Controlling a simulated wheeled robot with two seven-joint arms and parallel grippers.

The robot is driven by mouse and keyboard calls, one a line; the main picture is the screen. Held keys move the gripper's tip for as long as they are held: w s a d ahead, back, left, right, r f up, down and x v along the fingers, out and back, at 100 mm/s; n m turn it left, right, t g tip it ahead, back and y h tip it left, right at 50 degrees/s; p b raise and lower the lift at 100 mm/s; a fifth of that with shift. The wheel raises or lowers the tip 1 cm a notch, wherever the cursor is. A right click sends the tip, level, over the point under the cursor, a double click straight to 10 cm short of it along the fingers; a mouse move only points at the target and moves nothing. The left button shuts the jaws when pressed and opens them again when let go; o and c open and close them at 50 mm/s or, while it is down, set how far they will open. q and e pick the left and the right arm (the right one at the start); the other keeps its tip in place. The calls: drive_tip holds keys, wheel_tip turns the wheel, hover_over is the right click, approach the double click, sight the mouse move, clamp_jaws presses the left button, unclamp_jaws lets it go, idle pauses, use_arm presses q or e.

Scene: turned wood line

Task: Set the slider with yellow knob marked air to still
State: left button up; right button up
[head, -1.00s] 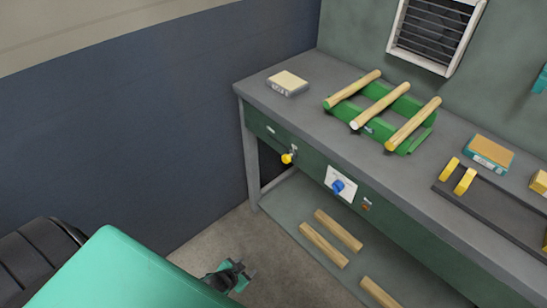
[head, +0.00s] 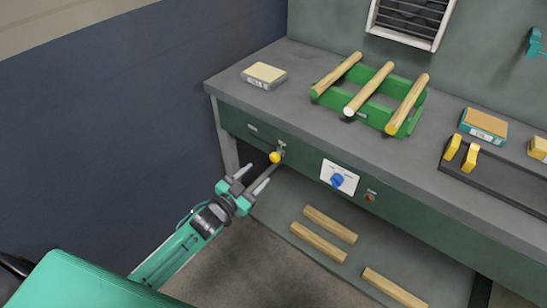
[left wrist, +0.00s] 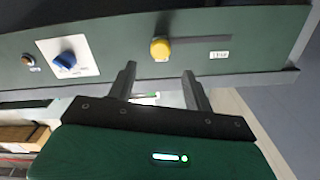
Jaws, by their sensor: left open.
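The yellow knob (head: 275,157) of the slider sits on the green front panel of the bench, at the end of its slot nearer the blue dial. In the left wrist view the yellow knob (left wrist: 160,49) shows with the dark slot (left wrist: 205,41) running right from it. A small white label (left wrist: 220,54) is beside the slot, its text too small to read. My left gripper (head: 257,172) is open and empty, just in front of the knob. In the left wrist view its fingertips (left wrist: 159,72) stand apart, with the knob just beyond them. My right gripper is not in view.
A blue dial (head: 337,180) on a white plate and a small round orange-brown control (head: 370,196) are along the same panel. A green rack (head: 370,104) with wooden rods stands on the benchtop. Wooden bars (head: 330,224) lie on the lower shelf. The floor left of the bench is clear.

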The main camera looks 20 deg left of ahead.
sight(273, 159)
use_arm(q)
drive_tip(key=x, duration=1)
drive_tip(key=shift+f, duration=0.1)
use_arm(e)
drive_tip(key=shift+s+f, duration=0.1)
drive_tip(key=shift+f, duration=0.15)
